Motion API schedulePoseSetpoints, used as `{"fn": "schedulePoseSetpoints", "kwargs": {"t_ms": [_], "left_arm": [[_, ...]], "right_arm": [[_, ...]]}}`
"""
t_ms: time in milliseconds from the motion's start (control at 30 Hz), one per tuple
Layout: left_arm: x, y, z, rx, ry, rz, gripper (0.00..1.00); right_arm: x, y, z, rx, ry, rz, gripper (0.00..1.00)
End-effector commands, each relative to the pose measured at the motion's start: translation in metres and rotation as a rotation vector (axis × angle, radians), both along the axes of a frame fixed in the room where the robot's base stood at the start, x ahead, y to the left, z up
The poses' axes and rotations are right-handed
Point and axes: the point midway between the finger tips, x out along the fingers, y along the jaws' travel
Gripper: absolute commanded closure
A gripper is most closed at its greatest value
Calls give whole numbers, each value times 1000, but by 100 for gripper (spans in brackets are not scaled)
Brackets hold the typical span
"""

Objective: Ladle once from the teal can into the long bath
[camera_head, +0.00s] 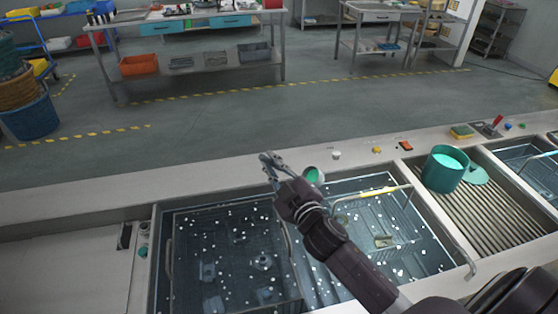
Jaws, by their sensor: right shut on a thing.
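The teal can (442,176) stands upright and open on a slatted rack at the right, with bright teal liquid inside. My right gripper (272,163) is over the back part of the long bath (158,258), near its far rim. The ladle's handle is mostly hidden by my gripper and arm. The bath holds dark liquid with many white specks and submerged baskets. My left gripper is out of view.
A yellow-gripped bar (378,192) crosses the bath. Another bath (535,162) is at the far right. A sponge (462,132) and small coloured pieces sit on the back ledge.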

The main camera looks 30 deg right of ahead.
Motion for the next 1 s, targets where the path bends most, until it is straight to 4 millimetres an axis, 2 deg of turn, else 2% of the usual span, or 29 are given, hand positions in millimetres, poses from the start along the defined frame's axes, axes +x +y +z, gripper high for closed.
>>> {"fn": "schedulePoseSetpoints", "kwargs": {"t_ms": [100,733,1000], "left_arm": [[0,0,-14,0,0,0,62],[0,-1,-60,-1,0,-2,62],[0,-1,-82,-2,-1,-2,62]], "right_arm": [[0,10,-12,-75,-2,1,100],[1,38,-76,-481,2,0,100],[0,39,-106,-655,4,0,100]]}}
